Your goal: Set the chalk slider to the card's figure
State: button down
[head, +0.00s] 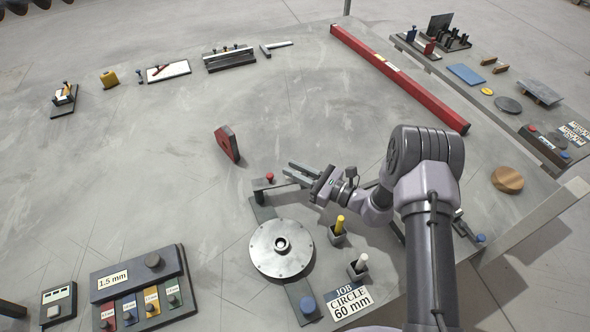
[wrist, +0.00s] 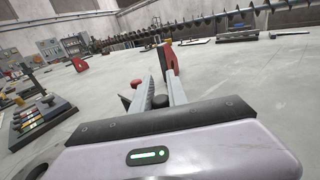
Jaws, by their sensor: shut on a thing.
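The job card (head: 348,302) reads "JOB CIRCLE 60 mm" and lies near the front edge of the table. A small dark crosspiece with a red knob (head: 269,177) is at the far end. My gripper (head: 290,172) is there, its fingers pointing left. In the wrist view, a black round knob (wrist: 160,100) is between the fingers, and the red knob (wrist: 136,84) is outside the left finger. The slider's own reading is hidden or too small.
A yellow stick (head: 340,224) and a white stick (head: 361,262) stand in small holders close under my arm. A red and black block (head: 228,144) stands beyond the fingers. A red rail (head: 400,78) runs along the back right. The table's left middle is clear.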

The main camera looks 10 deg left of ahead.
jog(key=shift+a, duration=0.1)
jog(key=shift+s+a, duration=0.45)
jog(key=shift+a, duration=0.3)
jog(key=c, duration=1.4)
grip_release()
jog(key=shift+o, duration=0.3)
jog(key=shift+w+d, duration=0.1)
jog(key=shift+d, duration=0.05)
